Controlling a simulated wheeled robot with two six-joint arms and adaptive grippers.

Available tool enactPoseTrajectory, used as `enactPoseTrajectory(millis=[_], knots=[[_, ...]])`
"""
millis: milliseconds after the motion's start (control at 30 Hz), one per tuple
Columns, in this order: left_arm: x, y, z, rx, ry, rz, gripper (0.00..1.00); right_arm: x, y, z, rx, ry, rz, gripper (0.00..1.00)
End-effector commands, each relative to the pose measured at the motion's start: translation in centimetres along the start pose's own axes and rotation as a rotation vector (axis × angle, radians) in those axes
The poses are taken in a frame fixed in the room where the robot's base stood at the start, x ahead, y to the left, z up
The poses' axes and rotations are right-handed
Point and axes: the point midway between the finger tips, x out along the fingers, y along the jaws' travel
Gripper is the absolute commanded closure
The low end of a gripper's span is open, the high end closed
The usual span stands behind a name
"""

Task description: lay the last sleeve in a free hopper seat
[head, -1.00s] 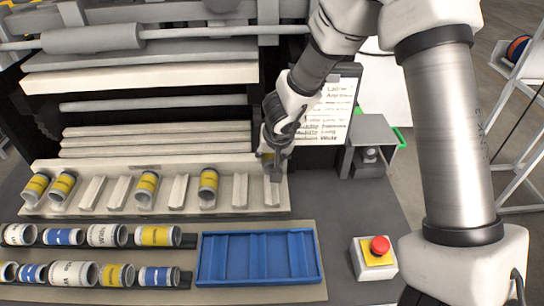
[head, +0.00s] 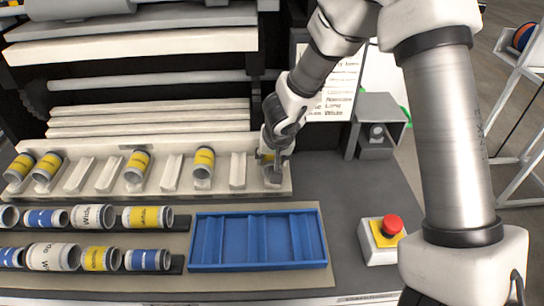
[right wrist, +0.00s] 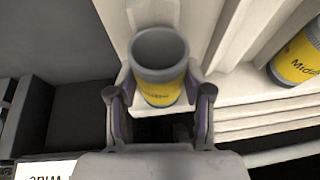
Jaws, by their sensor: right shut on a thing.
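My right gripper (head: 274,168) is shut on a grey-ended yellow sleeve (right wrist: 160,88) at the right end of the cream hopper (head: 222,190). In the head view the fingers hide much of this held sleeve (head: 266,153). In the right wrist view it sits between both fingers, over a cream hopper part; I cannot tell whether it touches the seat. Other yellow sleeves lie tilted in the hopper, one (head: 204,162) nearest the gripper and another (head: 137,165) farther left. Empty seats show between them, including one (head: 238,171) just left of the gripper. My left gripper is not in view.
An empty blue tray (head: 258,265) lies in front of the hopper. A red stop button (head: 391,225) is at the right. Rollers and cream bars rise behind the hopper.

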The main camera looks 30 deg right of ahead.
Motion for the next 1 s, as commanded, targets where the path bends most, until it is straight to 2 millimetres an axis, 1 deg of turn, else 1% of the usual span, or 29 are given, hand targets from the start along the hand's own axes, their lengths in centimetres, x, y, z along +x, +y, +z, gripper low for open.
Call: enactPoseTrajectory(millis=[33, 100, 400, 467, 533, 667, 900, 1000], knots=[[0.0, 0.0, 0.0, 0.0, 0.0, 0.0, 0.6, -0.1, 0.0, -0.1, 0.0, 0.001, 0.0, 0.43], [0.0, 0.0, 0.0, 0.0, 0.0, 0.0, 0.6, 0.0, 0.0, -0.1, 0.0, 0.001, 0.0, 0.21], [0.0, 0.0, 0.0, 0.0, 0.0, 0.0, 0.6, 0.0, 0.0, 0.0, 0.0, 0.0, 0.0, 0.21], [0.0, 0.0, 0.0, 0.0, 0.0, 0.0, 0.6, -0.3, 0.0, 0.0, 0.001, 0.001, 0.0, 0.21], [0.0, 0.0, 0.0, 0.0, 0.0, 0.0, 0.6, -1.0, 0.0, -0.1, 0.002, 0.003, -0.001, 0.21], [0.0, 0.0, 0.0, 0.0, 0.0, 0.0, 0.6, -3.5, -0.1, -0.1, 0.002, 0.005, -0.003, 0.21], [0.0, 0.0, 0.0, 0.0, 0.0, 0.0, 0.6, -9.3, -0.1, -0.1, 0.001, 0.006, -0.002, 0.21], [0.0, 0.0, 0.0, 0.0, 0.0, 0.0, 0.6, -11.0, 0.0, -0.1, 0.001, 0.004, -0.001, 0.21]])
